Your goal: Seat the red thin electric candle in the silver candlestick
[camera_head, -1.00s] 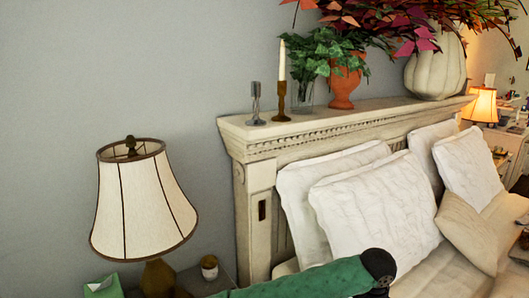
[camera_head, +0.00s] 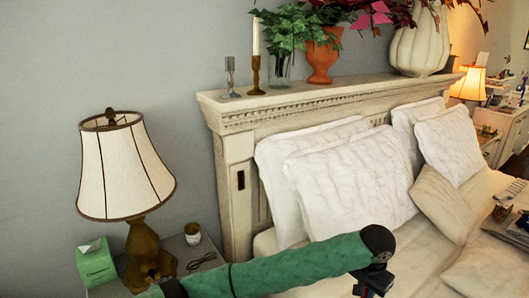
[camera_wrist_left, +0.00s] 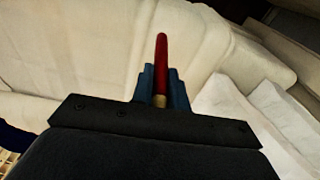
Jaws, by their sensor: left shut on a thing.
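The silver candlestick (camera_head: 230,78) stands upright and empty near the left end of the headboard ledge (camera_head: 300,97) in the head view. The red thin candle (camera_wrist_left: 161,55) is in the left wrist view, its red shaft sticking out beyond the blue fingers. My left gripper (camera_wrist_left: 160,86) is shut on it near its tan lower end. The candle is over the pale bedding, well away from the candlestick. In the head view my green left arm reaches across the bottom, and the fingers are not clearly visible. My right gripper is in neither view.
A brown candlestick with a white candle (camera_head: 256,55) stands just right of the silver one. An ivy plant (camera_head: 283,30), an orange pot (camera_head: 321,55) and a white vase (camera_head: 418,40) follow. A lamp (camera_head: 125,170) and tissue box (camera_head: 95,263) are at left. Pillows (camera_head: 350,185) lie below.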

